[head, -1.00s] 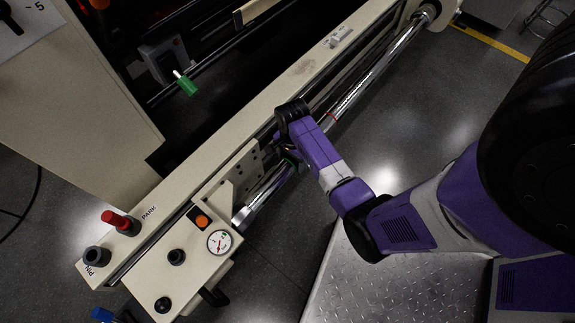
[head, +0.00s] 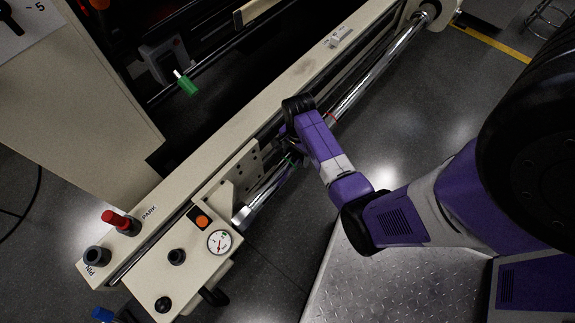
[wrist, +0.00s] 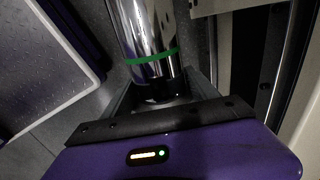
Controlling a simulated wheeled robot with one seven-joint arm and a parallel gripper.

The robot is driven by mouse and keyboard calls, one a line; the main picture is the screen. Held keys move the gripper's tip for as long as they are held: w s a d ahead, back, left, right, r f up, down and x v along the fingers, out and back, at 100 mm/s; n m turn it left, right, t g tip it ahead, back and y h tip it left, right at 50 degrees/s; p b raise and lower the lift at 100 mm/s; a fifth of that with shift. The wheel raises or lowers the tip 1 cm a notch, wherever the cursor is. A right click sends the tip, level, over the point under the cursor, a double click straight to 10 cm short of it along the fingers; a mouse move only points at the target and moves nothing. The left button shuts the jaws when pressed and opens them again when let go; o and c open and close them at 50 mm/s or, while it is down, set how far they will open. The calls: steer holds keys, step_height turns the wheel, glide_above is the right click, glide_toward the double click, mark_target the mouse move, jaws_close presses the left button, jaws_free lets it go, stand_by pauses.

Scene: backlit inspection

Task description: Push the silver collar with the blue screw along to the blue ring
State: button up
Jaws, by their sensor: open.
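A polished silver shaft (head: 373,78) runs along the front of the long cream machine beam. It carries a red ring (head: 330,117) and a green ring (head: 292,161); the green ring also shows in the wrist view (wrist: 152,57). My gripper (head: 284,150) is at the shaft's lower part, close to the green ring. In the wrist view my gripper (wrist: 165,92) is open, its jaws to either side of the shaft line. A dark piece sits between them, and I cannot tell what it is. I cannot make out the silver collar, its blue screw or a blue ring.
The cream beam (head: 290,83) lies close beside the shaft. At its lower end are a red-topped knob (head: 115,220), an orange button (head: 203,221) and a gauge (head: 219,241). A bracket plate (head: 240,172) stands by my gripper.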

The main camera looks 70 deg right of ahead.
steer(key=shift+s+d, duration=0.2)
steer(key=shift+d, duration=0.45)
steer(key=shift+d, duration=0.35)
steer(key=shift+s+d, duration=0.25)
steer(key=shift+d, duration=0.3)
stand_by(0.4)
steer(key=shift+w+a+p, duration=0.2)
steer(key=shift+a+p, duration=0.35)
steer(key=shift+a, duration=0.2)
step_height(320, 180, up, 9)
steer(key=p, duration=0.9)
steer(key=shift+r, duration=0.1)
